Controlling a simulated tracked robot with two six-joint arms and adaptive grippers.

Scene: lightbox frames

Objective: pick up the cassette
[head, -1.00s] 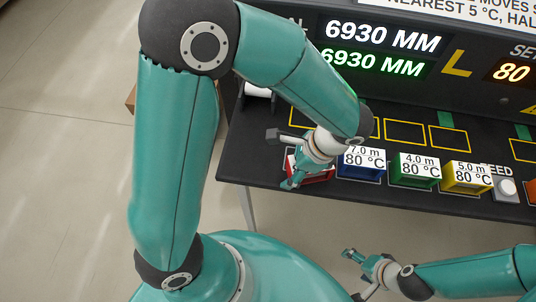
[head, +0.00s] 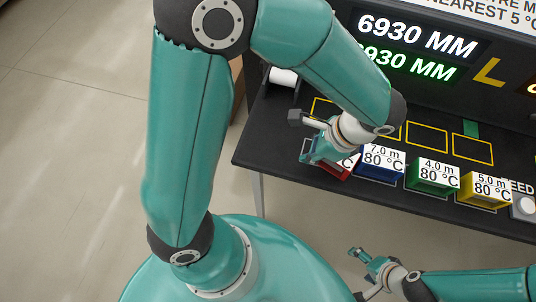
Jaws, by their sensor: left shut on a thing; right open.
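A red cassette (head: 340,172) with a white label is at the left end of a row of cassettes on the dark bench, mostly hidden by my gripper. My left gripper (head: 312,158) reaches down over it from above and is shut on it. Whether the cassette is clear of the bench top I cannot tell. Blue (head: 381,174), green (head: 432,188) and yellow (head: 485,203) cassettes stand to its right, labelled 7.0 m, 4.0 m and 5.0 m, each 80 °C. My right gripper (head: 356,254) is open and empty, in front of the bench and apart from it.
The dark bench (head: 270,125) has yellow outlined spaces (head: 426,138) behind the cassettes. A display (head: 415,35) reading 6930 MM stands at the back. A grey button (head: 523,207) is at the right. A white roll (head: 283,77) sits at the back left. Open floor lies left.

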